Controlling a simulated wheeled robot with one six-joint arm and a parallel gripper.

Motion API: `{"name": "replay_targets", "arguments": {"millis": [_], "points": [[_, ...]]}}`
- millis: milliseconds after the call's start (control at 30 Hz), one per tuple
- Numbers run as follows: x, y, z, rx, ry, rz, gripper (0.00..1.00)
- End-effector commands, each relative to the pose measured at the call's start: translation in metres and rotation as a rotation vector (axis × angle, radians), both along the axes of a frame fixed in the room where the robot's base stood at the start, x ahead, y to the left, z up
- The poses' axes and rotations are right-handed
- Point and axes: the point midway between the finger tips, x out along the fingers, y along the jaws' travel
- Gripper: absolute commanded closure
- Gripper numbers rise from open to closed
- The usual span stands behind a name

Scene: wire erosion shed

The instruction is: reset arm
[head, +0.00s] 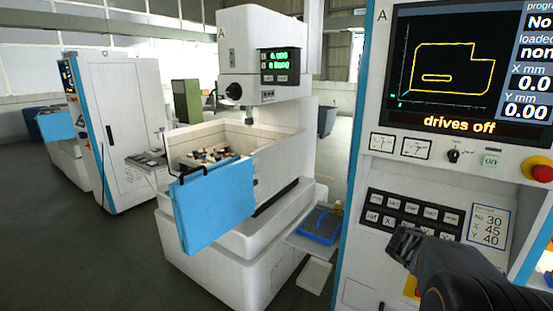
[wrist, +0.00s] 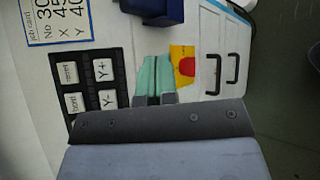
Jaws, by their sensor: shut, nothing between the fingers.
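My gripper (head: 404,244) is in front of the lower part of the control console (head: 440,160) in the head view, just below its black keypad (head: 410,213). It holds nothing. In the wrist view its pale green fingers (wrist: 154,75) are together, between the keypad's Y keys (wrist: 105,82) and a red button on a yellow plate (wrist: 187,67). I cannot tell whether the fingertips touch the panel. My arm enters from the lower right of the head view and hides part of the console front.
The console screen (head: 470,65) reads "drives off". A red stop button (head: 541,171) and a job card (head: 489,227) are on the panel. A white machine (head: 262,110) with a blue panel (head: 214,205) stands left, a blue tray (head: 320,226) beside it. Open floor lies at the lower left.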

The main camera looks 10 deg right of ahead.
Motion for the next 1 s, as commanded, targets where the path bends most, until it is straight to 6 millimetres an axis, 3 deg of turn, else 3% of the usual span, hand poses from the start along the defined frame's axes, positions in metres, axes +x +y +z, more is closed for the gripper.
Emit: {"name": "replay_targets", "arguments": {"millis": [200, 400, 500, 600, 733, 1000], "points": [[-0.031, 0.123, -0.029, 0.435, -0.418, -0.369, 1.00], [-0.053, 0.234, -0.034, 0.812, -0.616, -0.596, 1.00], [-0.064, 0.275, -0.028, 0.953, -0.645, -0.609, 1.00], [-0.071, 0.296, -0.021, 1.015, -0.658, -0.565, 1.00], [-0.073, 0.308, -0.009, 1.040, -0.674, -0.497, 1.00], [-0.073, 0.310, -0.008, 1.043, -0.674, -0.490, 1.00]]}}
